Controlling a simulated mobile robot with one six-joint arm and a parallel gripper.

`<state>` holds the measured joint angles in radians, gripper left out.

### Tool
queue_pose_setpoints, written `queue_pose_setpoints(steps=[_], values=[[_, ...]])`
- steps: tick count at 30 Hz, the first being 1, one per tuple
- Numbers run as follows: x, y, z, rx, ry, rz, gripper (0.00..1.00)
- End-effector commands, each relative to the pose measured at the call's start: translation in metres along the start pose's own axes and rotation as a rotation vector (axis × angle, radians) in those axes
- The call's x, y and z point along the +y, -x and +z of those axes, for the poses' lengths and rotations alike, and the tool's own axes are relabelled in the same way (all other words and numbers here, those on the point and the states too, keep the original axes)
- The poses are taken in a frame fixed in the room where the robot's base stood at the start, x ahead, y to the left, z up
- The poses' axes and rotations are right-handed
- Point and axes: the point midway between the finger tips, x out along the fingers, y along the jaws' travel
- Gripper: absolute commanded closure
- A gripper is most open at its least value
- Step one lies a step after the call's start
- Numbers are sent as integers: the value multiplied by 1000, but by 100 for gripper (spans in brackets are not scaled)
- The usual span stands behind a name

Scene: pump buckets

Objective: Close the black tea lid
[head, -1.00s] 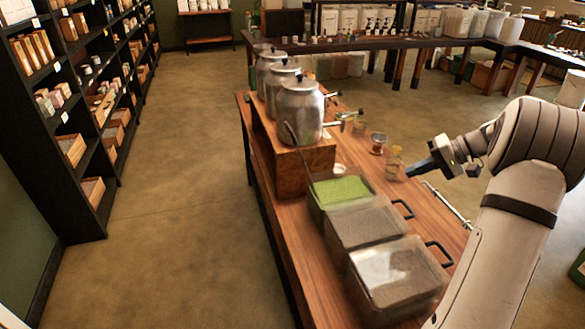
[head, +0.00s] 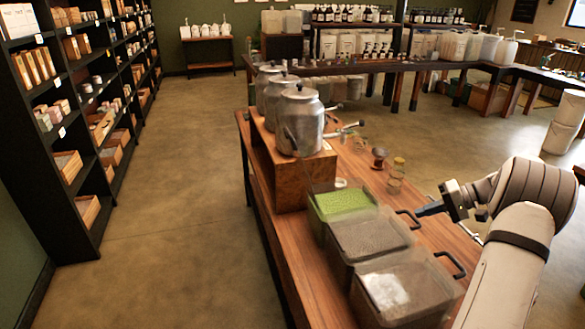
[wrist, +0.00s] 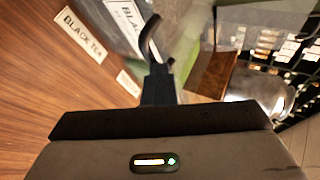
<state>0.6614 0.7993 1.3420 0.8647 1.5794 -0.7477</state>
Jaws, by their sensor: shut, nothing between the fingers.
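Three clear bins stand in a row on the wooden table. The middle bin (head: 350,262) holds dark contents, and its black handle (head: 410,219) sticks out to the right. The handle also shows in the wrist view (wrist: 151,38), just beyond my fingertips. A "BLACK TEA" label (wrist: 81,35) shows against the wood there, with a partly cut-off "BLA" label (wrist: 124,18) beside it. I cannot tell which bin each label names or how far its lid is open. My gripper (head: 420,211) is shut and empty, right beside the middle handle. Contact is unclear.
The green-filled bin (head: 330,208) stands behind, and a front bin (head: 430,300) with a black handle (head: 455,264) is nearer. Metal urns (head: 301,122) stand on a wooden box (head: 290,178). A small jar (head: 397,178) stands behind my gripper. Floor left of the table is clear.

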Motion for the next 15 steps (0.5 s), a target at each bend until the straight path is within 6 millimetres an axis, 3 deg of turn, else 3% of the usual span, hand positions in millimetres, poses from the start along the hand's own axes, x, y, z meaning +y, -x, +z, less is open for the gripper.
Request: queue_pose_setpoints(steps=[1,15], values=[[8,-6,3,-10,-10,3,100],[10,-9,4,-16,-14,3,100]])
